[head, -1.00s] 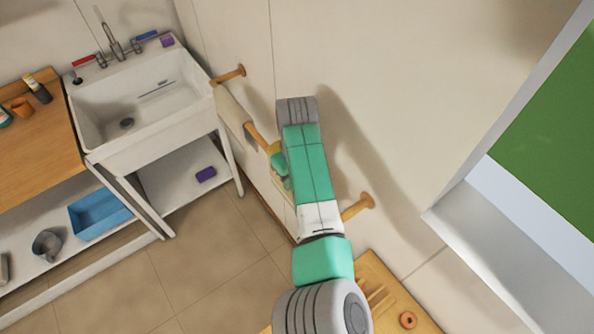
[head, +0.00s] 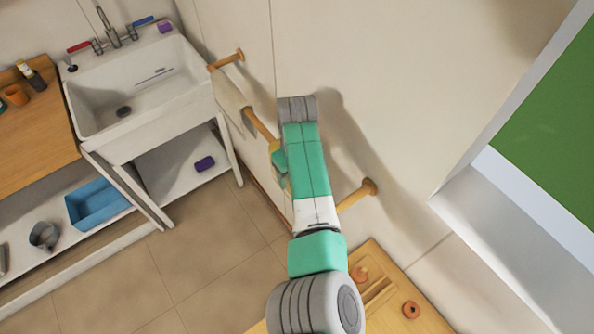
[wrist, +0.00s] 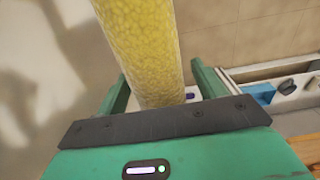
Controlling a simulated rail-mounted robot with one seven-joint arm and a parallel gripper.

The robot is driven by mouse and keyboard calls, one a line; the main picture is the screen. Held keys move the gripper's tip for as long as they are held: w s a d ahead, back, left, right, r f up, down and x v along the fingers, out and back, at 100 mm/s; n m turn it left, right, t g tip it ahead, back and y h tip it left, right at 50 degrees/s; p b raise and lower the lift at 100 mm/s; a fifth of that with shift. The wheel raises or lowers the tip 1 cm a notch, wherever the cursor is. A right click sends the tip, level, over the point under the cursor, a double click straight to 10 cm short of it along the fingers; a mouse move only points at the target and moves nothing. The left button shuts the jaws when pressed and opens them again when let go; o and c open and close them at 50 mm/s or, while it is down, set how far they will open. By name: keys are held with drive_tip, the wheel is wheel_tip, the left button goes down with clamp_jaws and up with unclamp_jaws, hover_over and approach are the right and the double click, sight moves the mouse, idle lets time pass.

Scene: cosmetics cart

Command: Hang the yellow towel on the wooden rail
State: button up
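The wooden rail (head: 262,125) runs along the wall on two posts, and my arm covers its middle. The yellow towel (wrist: 145,45) fills the upper middle of the wrist view as a thick rounded shape. A small part of the yellow towel (head: 275,147) shows in the head view beside the rail, left of my arm. I cannot tell how it lies on the rail, as the rail is hidden there. My gripper (wrist: 160,75) has its fingers apart on either side of the towel. A gap shows at the right finger, so it looks open.
A beige cloth (head: 230,105) hangs over the rail's far part. The white sink (head: 130,95) stands at the left beside a wooden counter (head: 30,140). A wooden board or table (head: 385,300) with a small ring (head: 411,310) is below the rail's near end. The floor between is clear.

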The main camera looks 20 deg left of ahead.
drive_tip(key=shift+r, duration=0.1)
wheel_tip(320, 180, up, 8)
drive_tip(key=shift+f, duration=0.15)
idle(0.5)
drive_tip(key=w+a+r+m+t+y+p, duration=0.1)
drive_tip(key=w+a+r+t+y+p, duration=0.15)
drive_tip(key=r, duration=0.45)
drive_tip(key=w+a+r+t+y+p, duration=0.1)
drive_tip(key=a+r+t+p, duration=0.15)
drive_tip(key=r, duration=0.35)
wheel_tip(320, 180, up, 15)
drive_tip(key=d+m+t+y+p, duration=0.2)
drive_tip(key=t, duration=0.4)
drive_tip(key=s+d+r+m+t+p, duration=0.15)
drive_tip(key=s+d+r+t, duration=0.3)
drive_tip(key=r, duration=0.45)
drive_tip(key=s+d+r+m+t+p, duration=0.1)
drive_tip(key=s+d+r+m+t, duration=0.25)
drive_tip(key=d+r, duration=0.45)
drive_tip(key=s+d+r+m+t+h+p, duration=0.2)
drive_tip(key=s+d+r+m+t+h, duration=0.2)
drive_tip(key=s+d+r, duration=0.4)
drive_tip(key=s+r+t+h, duration=0.1)
drive_tip(key=s+r+t, duration=0.1)
drive_tip(key=s+r, duration=0.2)
drive_tip(key=shift+s+r, duration=0.25)
drive_tip(key=shift+s, duration=0.4)
